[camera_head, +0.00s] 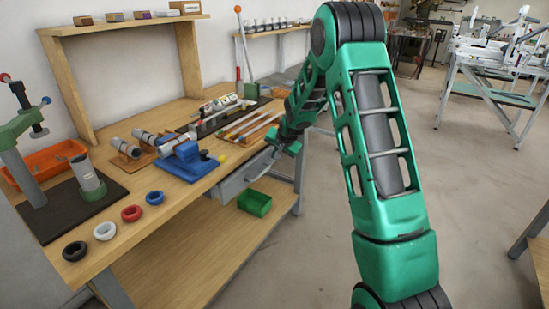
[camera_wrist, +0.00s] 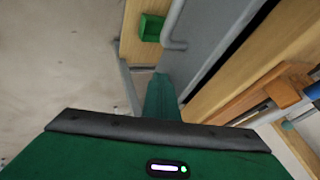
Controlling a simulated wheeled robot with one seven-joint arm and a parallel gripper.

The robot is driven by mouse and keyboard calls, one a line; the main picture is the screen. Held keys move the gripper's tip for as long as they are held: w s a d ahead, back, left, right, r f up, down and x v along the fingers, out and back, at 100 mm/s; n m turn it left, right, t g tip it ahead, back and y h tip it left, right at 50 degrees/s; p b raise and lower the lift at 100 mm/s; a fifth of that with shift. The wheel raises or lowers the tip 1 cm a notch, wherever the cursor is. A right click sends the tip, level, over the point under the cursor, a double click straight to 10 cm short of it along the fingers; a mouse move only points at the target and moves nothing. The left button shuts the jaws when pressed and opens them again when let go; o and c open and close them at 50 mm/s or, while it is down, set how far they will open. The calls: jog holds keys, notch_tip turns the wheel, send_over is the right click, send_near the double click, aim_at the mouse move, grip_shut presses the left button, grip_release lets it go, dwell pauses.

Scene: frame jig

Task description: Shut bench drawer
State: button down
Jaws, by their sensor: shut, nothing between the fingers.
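The grey bench drawer (camera_head: 232,184) sits under the front edge of the wooden bench top. Its grey front and bar handle (camera_wrist: 174,30) show in the wrist view, with a dark gap between the drawer and the bench top. How far out the drawer stands is hard to tell. My gripper (camera_head: 290,149) is shut and empty, close to the far end of the drawer front. In the wrist view its green fingers (camera_wrist: 160,100) reach toward the drawer's grey face beside the handle. Whether they touch it cannot be told.
The bench top (camera_head: 185,205) carries a blue vise (camera_head: 188,158), colored rings, tube parts and a rack of rods near the drawer. A green bin (camera_head: 254,203) stands on the lower shelf below the drawer; it also shows in the wrist view (camera_wrist: 151,27).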

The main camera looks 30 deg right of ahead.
jog(key=s+d+r, duration=0.1)
jog(key=s+r, duration=0.7)
jog(key=s, duration=0.1)
jog(key=s+a+f+m+t+y, duration=0.1)
jog(key=s+a+y, duration=0.1)
jog(key=s+y, duration=0.6)
jog(key=w+a+f+h, duration=0.1)
jog(key=w+a+f, duration=0.4)
jog(key=w+f, duration=0.2)
jog(key=shift+w+a+h, duration=0.3)
jog(key=shift+w, duration=0.25)
dwell(0.4)
